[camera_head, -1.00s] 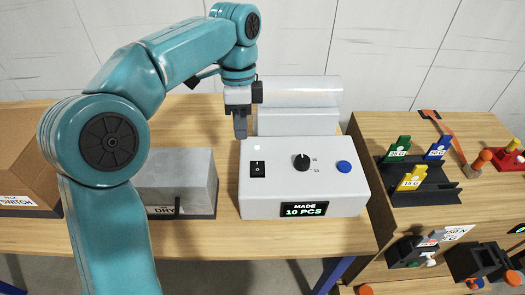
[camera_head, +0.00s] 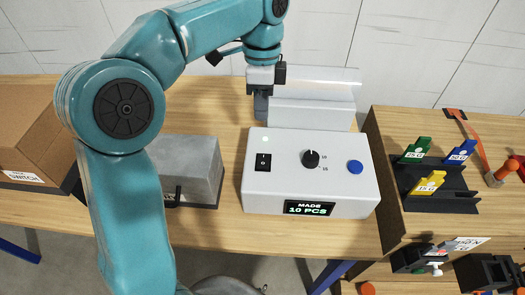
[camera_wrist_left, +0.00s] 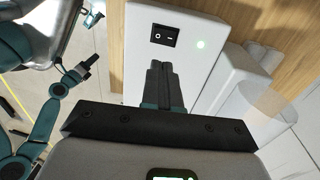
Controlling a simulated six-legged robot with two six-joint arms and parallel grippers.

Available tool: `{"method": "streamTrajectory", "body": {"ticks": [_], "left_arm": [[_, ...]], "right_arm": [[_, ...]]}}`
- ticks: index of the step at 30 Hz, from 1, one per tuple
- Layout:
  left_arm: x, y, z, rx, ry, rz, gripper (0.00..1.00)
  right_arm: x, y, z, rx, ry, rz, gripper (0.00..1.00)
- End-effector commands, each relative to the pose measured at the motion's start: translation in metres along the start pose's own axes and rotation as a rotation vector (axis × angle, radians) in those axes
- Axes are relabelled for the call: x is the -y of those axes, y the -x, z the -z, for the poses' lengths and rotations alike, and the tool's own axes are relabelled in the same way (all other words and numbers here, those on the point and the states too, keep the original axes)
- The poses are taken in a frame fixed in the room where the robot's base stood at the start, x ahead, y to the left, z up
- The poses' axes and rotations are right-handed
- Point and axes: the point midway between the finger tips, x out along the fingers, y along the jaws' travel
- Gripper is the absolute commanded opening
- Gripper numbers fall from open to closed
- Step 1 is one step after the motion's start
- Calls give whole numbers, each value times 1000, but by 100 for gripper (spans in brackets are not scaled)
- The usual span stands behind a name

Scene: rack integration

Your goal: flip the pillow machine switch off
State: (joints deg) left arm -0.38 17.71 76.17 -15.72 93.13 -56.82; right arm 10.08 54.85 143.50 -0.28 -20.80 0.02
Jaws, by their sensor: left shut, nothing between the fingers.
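The pillow machine is a white box (camera_head: 325,190) on the wooden table. Its black rocker switch (camera_head: 263,162) is on the left of the top face and also shows in the left wrist view (camera_wrist_left: 164,36). A small light (camera_head: 265,139) beside the switch is lit green. My left gripper (camera_head: 261,117) points down at the box's back left corner, behind the switch and apart from it. In the left wrist view its fingers (camera_wrist_left: 160,72) are together and empty, with the switch beyond the tips. A teal arm with a dark gripper (camera_wrist_left: 84,72), likely my right, shows at left there.
The box has a black knob (camera_head: 311,158), a blue button (camera_head: 355,167) and a display (camera_head: 310,208) reading "MADE 10 PCS". A grey box (camera_head: 190,165) stands left of it. A black rack (camera_head: 450,201) with coloured tags is at right.

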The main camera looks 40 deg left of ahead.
Motion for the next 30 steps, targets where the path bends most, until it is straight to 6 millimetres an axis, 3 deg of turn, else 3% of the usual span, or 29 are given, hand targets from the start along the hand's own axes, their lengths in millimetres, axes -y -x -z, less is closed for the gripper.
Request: {"method": "streamTrajectory", "body": {"ticks": [18,24,30], "left_arm": [[3,-114,2,1,0,-4,0],[3,-133,2,1,-1,-2,0],[3,-136,2,0,0,0,0]], "right_arm": [[0,0,0,0,0,0,43],[0,1,0,0,0,0,43],[0,1,0,0,0,0,43]]}}
